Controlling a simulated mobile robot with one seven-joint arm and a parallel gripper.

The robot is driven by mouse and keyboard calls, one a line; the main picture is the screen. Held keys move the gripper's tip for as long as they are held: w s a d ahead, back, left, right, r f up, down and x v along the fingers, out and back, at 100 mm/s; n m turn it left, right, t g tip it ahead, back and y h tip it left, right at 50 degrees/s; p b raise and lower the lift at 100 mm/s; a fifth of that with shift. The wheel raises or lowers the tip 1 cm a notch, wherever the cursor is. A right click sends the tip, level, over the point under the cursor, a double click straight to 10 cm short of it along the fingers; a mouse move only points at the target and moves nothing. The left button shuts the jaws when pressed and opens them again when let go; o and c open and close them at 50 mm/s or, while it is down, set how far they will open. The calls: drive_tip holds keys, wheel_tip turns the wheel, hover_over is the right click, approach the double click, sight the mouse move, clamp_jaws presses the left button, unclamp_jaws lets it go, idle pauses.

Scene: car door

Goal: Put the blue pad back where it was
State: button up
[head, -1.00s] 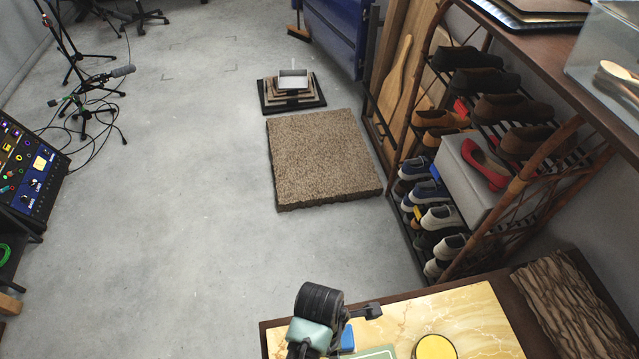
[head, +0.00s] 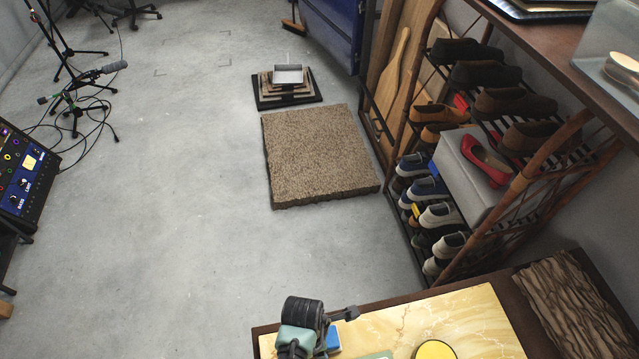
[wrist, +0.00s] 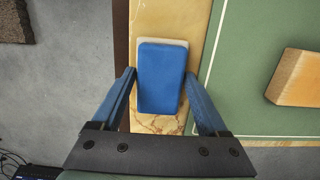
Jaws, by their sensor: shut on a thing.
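The blue pad (wrist: 161,80) is a small rounded block with a pale layer showing along its far and right edges. In the wrist view it sits between the two fingers of my gripper (wrist: 158,75), which is shut on it. It is over the left part of a yellow marbled board (wrist: 201,20), beside a green mat (wrist: 245,60). I cannot tell whether it touches the board. In the head view the pad (head: 334,340) shows just right of my wrist at the bottom edge, with the fingers hidden.
A brown block (wrist: 295,78) lies on the green mat. A yellow round thing (head: 435,350) is on the marbled board's right part. Rough bark (head: 575,298) lies at the table's right. A shoe rack (head: 450,190) stands beyond. Open floor (head: 150,220) is at left.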

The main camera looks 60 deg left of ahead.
drive_tip(key=shift+f, duration=0.15)
drive_tip(key=o, duration=0.9)
